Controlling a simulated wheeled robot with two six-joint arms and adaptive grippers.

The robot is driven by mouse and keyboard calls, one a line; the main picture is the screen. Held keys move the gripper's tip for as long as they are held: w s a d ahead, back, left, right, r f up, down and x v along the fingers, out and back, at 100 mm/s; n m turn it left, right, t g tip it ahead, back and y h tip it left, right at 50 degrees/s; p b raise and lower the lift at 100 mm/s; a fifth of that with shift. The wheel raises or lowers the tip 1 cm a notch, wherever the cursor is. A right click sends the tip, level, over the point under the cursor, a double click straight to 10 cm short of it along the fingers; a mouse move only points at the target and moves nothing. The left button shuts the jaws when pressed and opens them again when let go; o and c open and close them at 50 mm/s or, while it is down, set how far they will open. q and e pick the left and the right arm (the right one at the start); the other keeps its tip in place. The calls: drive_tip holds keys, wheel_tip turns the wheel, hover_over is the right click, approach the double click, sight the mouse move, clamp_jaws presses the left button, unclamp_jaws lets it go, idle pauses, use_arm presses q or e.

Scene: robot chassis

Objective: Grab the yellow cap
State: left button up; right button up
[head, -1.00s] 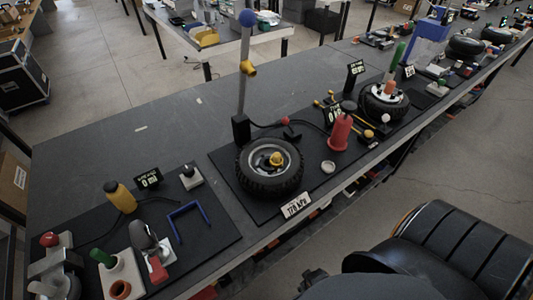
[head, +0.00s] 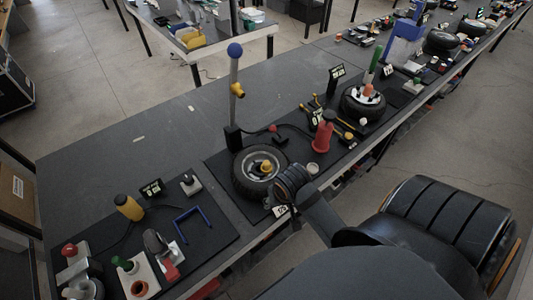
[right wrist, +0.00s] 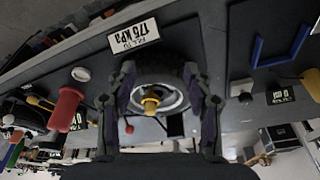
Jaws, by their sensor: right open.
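A small yellow cap (head: 266,166) sits at the hub of a black tyre (head: 243,181) with a grey rim, lying flat on a dark mat. In the right wrist view the yellow cap (right wrist: 150,105) shows between the fingers, against the pale rim (right wrist: 172,97). My right gripper (right wrist: 160,103) is open, with one finger on each side of the wheel in that picture, and nothing is between them but the view of the wheel and cap. In the head view my right arm (head: 318,215) reaches to the tyre's near right edge. My left gripper is not seen.
A grey post with a blue top (head: 235,50) stands behind the tyre. A red pump-like cylinder (head: 323,137) stands to its right. A blue bracket (head: 192,222) and a yellow-black cylinder (head: 128,207) lie to the left. A 175 kPa sign (right wrist: 134,36) shows in the wrist view.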

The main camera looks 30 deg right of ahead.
drive_tip(key=w+d+m+g, duration=0.1)
drive_tip(key=w+d+m, duration=0.1)
drive_tip(key=w+m, duration=0.75)
wheel_tip(320, 180, up, 6)
drive_tip(key=m+g, duration=0.2)
drive_tip(key=m, duration=1.7)
hover_over(266, 162)
drive_tip(key=a, duration=0.1)
drive_tip(key=shift+y, duration=0.4)
wheel_tip(266, 162, down, 6)
drive_tip(key=b, duration=0.5)
drive_tip(key=shift+b, duration=0.35)
drive_tip(key=shift+w+r, duration=0.1)
drive_tip(key=shift+r, duration=0.05)
drive_tip(key=f+b, duration=0.2)
drive_tip(key=d+f+b, duration=0.1)
drive_tip(key=f+b, duration=0.1)
drive_tip(key=f, duration=0.1)
drive_tip(key=shift+s, duration=0.2)
drive_tip(key=shift+f, duration=0.15)
drive_tip(key=c, duration=0.8)
